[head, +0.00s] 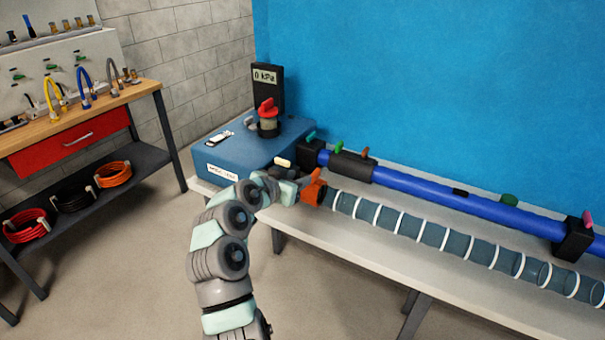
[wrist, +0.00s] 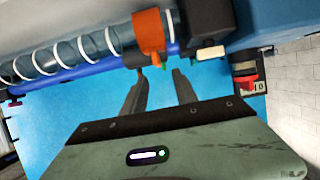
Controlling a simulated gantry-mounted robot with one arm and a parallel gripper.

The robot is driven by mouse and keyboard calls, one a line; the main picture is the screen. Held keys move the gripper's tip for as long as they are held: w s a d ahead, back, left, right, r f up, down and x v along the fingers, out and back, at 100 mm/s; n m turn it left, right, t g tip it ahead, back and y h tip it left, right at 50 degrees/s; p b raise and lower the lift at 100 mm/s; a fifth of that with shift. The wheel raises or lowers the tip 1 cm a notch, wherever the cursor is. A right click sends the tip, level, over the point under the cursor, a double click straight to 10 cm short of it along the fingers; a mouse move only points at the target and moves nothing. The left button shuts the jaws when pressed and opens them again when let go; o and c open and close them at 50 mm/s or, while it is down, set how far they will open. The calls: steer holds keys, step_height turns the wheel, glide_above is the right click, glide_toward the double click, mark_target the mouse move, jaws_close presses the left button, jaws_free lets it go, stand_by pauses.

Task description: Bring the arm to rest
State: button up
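My arm (head: 233,235) reaches up from the bottom of the head view, bent, toward the near end of the ribbed clear duct. My gripper (wrist: 159,75) shows two dark fingers apart in the wrist view, with nothing between them. An orange collar (head: 313,192) sits at the duct's left end, right by my gripper in the head view. The collar (wrist: 150,32) also shows just beyond the fingertips in the wrist view. I cannot tell whether the fingers touch it. The fingers are partly hidden in the head view.
The clear duct (head: 432,234) with white rings and a blue pipe (head: 430,190) run along a pale bench (head: 345,236). A blue box (head: 240,150) with a red knob (head: 267,106) and "0 kPa" display (head: 265,77) stands at left. A wooden workbench (head: 80,120) stands far left. Floor around my arm is clear.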

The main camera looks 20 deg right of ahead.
steer(key=shift+s+a+r, duration=0.15)
steer(key=shift+s+a, duration=0.05)
steer(key=shift+a, duration=0.1)
